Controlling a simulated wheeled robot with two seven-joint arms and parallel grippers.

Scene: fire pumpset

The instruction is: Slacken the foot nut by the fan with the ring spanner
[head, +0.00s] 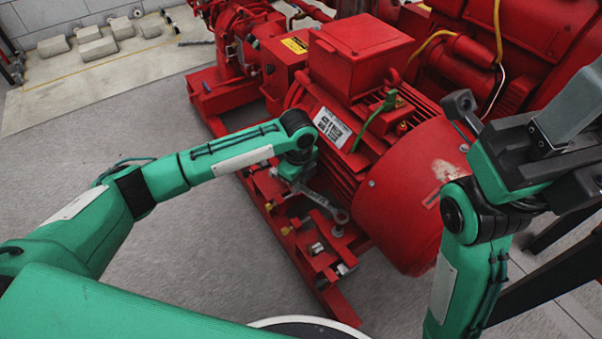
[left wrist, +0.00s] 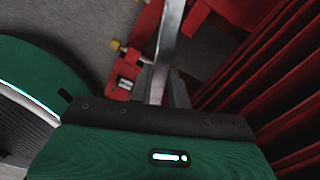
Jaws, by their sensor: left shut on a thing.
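My left gripper (head: 297,183) is shut on the grey metal ring spanner (head: 318,199), beside the red motor's foot. In the left wrist view the spanner (left wrist: 168,45) runs up and away from between the fingers (left wrist: 160,88). In the head view its ring end (head: 340,215) reaches the foot near the round red fan cowl (head: 400,205). The foot nut is not clear there; I cannot tell whether the ring sits around it. My right arm's grey and black end part (head: 565,120) is at the right, away from the foot; its finger opening is not clear.
The red base rail (head: 325,285) carries small bolts with brass-coloured and silver heads (head: 318,248). The finned motor (head: 350,140) and its terminal box (head: 360,45) stand close to my left wrist. Grey floor (head: 215,270) is clear to the left.

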